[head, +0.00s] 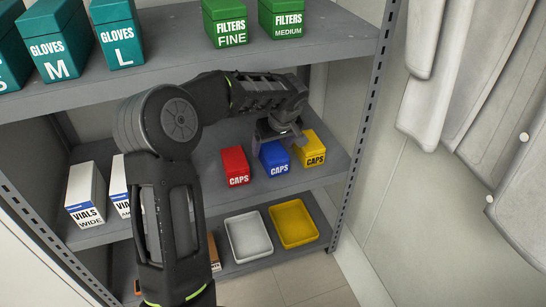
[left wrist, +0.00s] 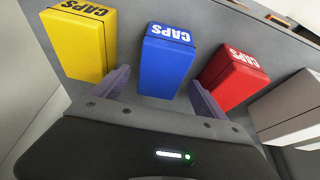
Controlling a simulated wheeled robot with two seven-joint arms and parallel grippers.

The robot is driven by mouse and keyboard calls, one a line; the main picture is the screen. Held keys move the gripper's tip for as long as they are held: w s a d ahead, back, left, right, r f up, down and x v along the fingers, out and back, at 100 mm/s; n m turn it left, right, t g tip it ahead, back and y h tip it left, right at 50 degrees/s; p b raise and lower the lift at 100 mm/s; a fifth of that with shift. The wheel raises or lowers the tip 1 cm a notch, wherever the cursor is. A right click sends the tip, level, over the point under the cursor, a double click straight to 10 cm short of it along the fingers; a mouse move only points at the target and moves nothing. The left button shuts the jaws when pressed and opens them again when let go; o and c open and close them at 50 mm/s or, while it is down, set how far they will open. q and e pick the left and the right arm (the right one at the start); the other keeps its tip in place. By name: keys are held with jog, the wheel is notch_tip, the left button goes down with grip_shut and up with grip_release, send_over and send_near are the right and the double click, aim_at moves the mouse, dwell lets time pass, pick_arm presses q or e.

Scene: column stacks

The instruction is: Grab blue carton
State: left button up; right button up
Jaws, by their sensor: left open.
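The blue carton (head: 273,158), marked CAPS, stands on the middle shelf between a red carton (head: 235,166) and a yellow carton (head: 311,148), both also marked CAPS. My left gripper (head: 278,136) is just above and behind the blue carton in the head view and partly hides its top. In the left wrist view the blue carton (left wrist: 166,62) lies between and beyond the two open fingers (left wrist: 160,90), with space on both sides. The yellow carton (left wrist: 78,42) is left of it and the red carton (left wrist: 232,78) right. My right gripper is not in view.
White vials cartons (head: 86,195) stand left on the same shelf (head: 208,184). The upper shelf (head: 180,64) holds green filters and teal gloves cartons. A white tray (head: 248,236) and a yellow tray (head: 293,223) sit on the lower shelf. Pale garments hang at right.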

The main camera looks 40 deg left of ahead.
aim_at(273, 148)
pick_arm(q)
jog(key=b+x, duration=0.1)
jog(key=x, duration=0.3)
jog(key=shift+f, duration=0.2)
jog(key=shift+w+a+f, duration=0.15)
jog(key=shift+f, duration=0.15)
jog(key=shift+f+b, duration=0.15)
jog(key=shift+b, duration=0.25)
jog(key=c, duration=1.6)
jog(key=shift+r+p, duration=0.45)
jog(key=shift+s+d+r, duration=0.2)
jog(key=shift+d+r, duration=0.2)
jog(key=shift+r, duration=0.15)
jog(key=s+d, duration=0.3)
jog(key=d, duration=0.1)
jog(key=s+d, duration=0.3)
jog(key=d, duration=0.2)
jog(key=s+d, duration=0.3)
jog(key=d, duration=0.2)
jog(key=shift+d+f+p, duration=0.1)
jog(key=shift+d+p, duration=0.15)
jog(key=shift+p, duration=0.15)
